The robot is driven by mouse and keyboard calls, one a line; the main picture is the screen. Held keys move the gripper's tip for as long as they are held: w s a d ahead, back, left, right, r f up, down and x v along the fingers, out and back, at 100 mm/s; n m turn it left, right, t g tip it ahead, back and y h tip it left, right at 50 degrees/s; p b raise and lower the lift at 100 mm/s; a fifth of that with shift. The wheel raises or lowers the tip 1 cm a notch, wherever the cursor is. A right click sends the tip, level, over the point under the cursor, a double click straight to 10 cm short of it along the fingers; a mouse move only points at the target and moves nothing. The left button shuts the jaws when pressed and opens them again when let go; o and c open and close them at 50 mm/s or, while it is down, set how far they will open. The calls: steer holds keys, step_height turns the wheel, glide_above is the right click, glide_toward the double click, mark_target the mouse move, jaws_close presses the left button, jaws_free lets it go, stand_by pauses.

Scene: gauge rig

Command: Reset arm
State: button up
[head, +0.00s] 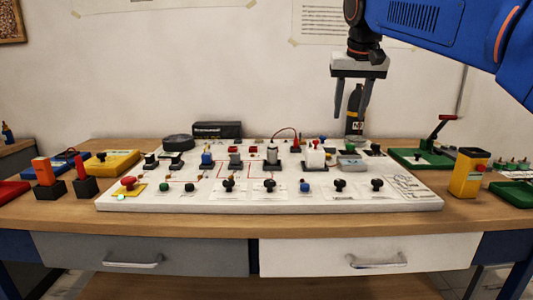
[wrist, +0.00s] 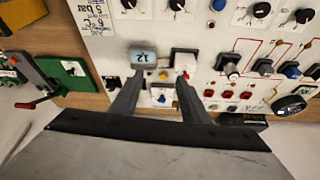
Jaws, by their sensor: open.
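My gripper (head: 351,100) hangs from my blue arm at the upper right of the head view, fingers pointing down. Its jaws are apart with nothing between them. It is above the back right part of the white panel (head: 330,200), clear of it. In the wrist view the two dark fingers of my gripper (wrist: 158,80) reach toward a grey display box (wrist: 143,57) and a white block (wrist: 184,60), which lie beyond them on the panel.
The panel on the wooden table (head: 300,224) carries several knobs, buttons and switches. A green base with a red-handled lever (head: 435,135) and a yellow box (head: 467,172) stand at right. A black bottle (head: 354,108) stands behind my gripper. A yellow box (head: 112,161) sits at left.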

steer(key=s+d+f, duration=0.3)
steer(key=s+f, duration=1.3)
steer(key=f, duration=0.1)
steer(key=s+d+f+n, duration=0.1)
steer(key=s+d+f, duration=0.2)
steer(key=s+f, duration=1.3)
steer(key=shift+s+d+f, duration=0.25)
steer(key=shift+d+f, duration=0.1)
steer(key=shift+f, duration=0.5)
steer(key=shift+o, duration=0.6)
steer(key=shift+r, duration=0.15)
